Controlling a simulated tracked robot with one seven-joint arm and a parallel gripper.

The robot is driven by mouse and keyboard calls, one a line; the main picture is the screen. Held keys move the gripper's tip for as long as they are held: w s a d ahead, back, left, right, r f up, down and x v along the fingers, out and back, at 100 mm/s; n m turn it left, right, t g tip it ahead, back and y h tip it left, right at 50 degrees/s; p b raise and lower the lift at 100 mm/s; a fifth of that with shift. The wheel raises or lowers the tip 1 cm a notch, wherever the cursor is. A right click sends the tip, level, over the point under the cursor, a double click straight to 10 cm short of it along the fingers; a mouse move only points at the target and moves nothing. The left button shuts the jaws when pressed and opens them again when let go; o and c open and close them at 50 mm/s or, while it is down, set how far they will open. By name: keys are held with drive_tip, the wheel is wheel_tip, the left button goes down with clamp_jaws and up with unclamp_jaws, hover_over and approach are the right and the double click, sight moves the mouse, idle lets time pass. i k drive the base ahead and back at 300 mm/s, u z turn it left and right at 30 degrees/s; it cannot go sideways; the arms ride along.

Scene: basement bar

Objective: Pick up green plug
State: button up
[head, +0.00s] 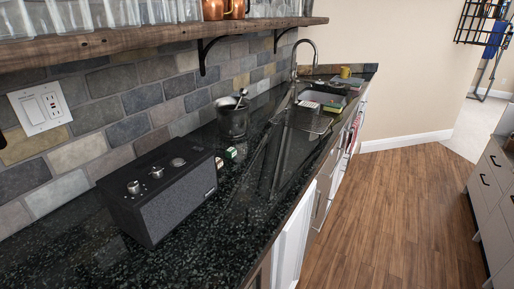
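A small green object (231,152) with a pale face sits on the dark speckled counter (185,225); it may be the green plug, but it is too small to be sure. It stands just right of the far end of a black radio (165,190). A tiny red and white object (219,163) is close beside it, nearer the radio. My gripper is not in view.
A dark metal bucket (232,120) with a utensil stands behind the green object. A wall outlet (40,107) and a wooden shelf (150,47) with glasses are above. A sink (312,100) lies farther along. The wooden floor (400,210) is clear.

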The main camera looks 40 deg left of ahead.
sight(230, 153)
drive_tip(key=z, duration=0.05)
drive_tip(key=i, duration=1.4)
drive_tip(key=u, duration=2.75)
